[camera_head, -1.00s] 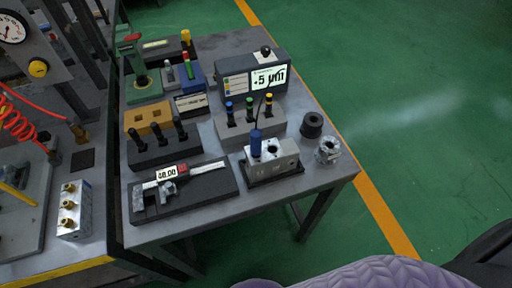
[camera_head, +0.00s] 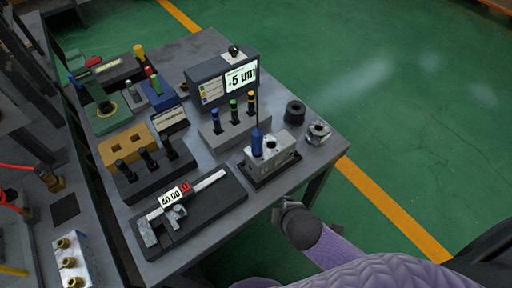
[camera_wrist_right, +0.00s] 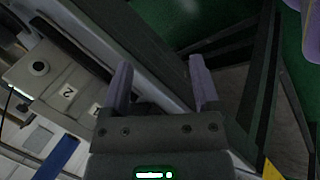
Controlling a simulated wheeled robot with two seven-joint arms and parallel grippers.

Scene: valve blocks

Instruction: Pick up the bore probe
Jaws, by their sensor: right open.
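The bore probe, a blue cylinder (camera_head: 257,142) with a thin dark stem or cable above it, stands upright at the left end of a light grey valve block (camera_head: 284,158). The block sits on a dark base near the table's front right edge. My right gripper (camera_head: 281,209) is below and in front of the block, past the table edge, apart from the probe. In the right wrist view its two purple fingers (camera_wrist_right: 161,84) are apart with nothing between them. A numbered grey block (camera_wrist_right: 72,80) and a blue strip (camera_wrist_right: 58,157) show at left there. My left gripper is not in view.
A grey stand (camera_head: 229,132) with three colour-banded plugs is behind the probe. A gauge display (camera_head: 242,77) stands further back. A black ring (camera_head: 295,112) and a metal nut (camera_head: 318,132) lie to the right. A caliper (camera_head: 185,207) lies on a dark tray at left.

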